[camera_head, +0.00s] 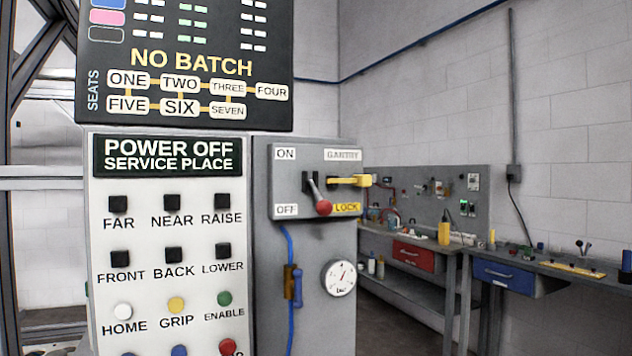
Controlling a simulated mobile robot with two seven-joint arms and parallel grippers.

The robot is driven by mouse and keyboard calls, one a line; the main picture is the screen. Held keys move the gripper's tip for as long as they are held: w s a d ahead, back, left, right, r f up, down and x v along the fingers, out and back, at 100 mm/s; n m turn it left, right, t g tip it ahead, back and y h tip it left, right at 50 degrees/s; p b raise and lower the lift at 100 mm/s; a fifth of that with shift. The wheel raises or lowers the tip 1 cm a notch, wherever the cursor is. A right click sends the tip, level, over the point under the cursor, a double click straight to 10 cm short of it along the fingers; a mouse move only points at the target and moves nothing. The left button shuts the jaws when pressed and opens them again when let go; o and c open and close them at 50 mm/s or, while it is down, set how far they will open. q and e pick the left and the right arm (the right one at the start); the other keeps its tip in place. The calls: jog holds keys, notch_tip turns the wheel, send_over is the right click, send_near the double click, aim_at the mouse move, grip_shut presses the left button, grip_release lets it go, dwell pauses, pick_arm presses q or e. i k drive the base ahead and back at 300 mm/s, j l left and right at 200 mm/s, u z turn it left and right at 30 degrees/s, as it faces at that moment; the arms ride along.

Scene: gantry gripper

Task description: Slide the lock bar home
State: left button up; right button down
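The yellow lock bar (347,181) lies level on the right half of the grey gantry switch plate (291,181). Its block-shaped end juts past the plate's right edge, and its left end stops to the right of the switch lever (314,190). A gap shows between bar and lever. The lever slants down to a red knob (323,208), level with the OFF label (287,210). A yellow LOCK label (346,208) sits below the bar. Neither of my grippers is in view.
A round gauge (338,278) and a blue hose (290,300) are below. Workbenches stand behind, right.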

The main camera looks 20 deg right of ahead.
aim_at(357, 180)
jog(key=i+l+u, duration=0.1)
jog(key=l, duration=0.2)
jog(key=i+l+u, duration=0.1)
jog(key=l, duration=0.25)
jog(key=i+l+u, duration=0.1)
jog(key=l, duration=0.2)
jog(key=i+l+u, duration=0.1)
jog(key=l, duration=0.25)
